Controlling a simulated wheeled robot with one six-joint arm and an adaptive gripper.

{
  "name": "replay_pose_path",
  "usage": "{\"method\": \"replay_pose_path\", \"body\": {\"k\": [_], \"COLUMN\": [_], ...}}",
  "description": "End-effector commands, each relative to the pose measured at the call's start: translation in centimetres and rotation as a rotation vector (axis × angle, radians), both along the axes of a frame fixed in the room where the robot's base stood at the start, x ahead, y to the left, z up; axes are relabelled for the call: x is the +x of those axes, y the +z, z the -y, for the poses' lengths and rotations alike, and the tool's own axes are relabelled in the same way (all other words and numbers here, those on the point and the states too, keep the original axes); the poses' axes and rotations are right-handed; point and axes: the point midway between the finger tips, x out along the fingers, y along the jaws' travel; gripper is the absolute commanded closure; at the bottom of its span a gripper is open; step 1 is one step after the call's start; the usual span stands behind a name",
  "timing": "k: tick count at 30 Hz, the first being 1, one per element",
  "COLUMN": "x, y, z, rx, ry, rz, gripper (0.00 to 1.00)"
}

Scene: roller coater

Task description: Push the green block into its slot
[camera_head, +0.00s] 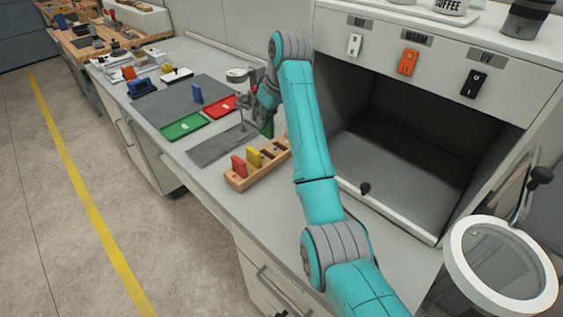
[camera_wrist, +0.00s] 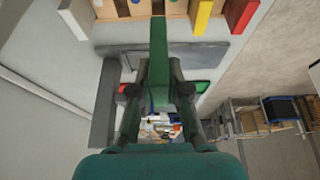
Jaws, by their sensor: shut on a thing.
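The green block (camera_head: 267,128) is in my gripper (camera_head: 262,110), above the bench and behind the wooden rack (camera_head: 240,184). In the wrist view, the long green block (camera_wrist: 158,50) sticks out from between the two fingers of my gripper (camera_wrist: 158,88), its far end close to the rack's edge (camera_wrist: 110,20). The rack holds a red block (camera_head: 238,166) and a yellow block (camera_head: 254,157) upright. In the wrist view, coloured dots, one blue and one green (camera_wrist: 174,3), mark the rack near the block's far end.
A blue block (camera_head: 197,93) stands on a dark mat (camera_head: 165,98). A green tray (camera_head: 184,126) and a red tray (camera_head: 222,106) lie nearby. A grey mat (camera_head: 215,149) lies left of the rack. The open cabinet (camera_head: 390,150) is to the right of my arm.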

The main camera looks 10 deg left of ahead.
Motion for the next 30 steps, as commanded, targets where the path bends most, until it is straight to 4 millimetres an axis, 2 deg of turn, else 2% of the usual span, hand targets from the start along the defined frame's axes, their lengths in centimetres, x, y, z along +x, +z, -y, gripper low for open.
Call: {"method": "replay_pose_path", "body": {"k": [9, 16, 21, 30], "x": [-0.1, 0.0, 0.0, 0.0], "y": [-5.0, -7.0, -9.2, -9.7], "z": [0.0, 0.0, 0.0, 0.0], "rx": [-0.002, -0.001, -0.001, 0.000], "ry": [-0.001, -0.001, -0.001, 0.000], "rz": [-0.003, -0.002, -0.002, 0.000], "gripper": [1.00, 1.00, 1.00, 1.00]}}
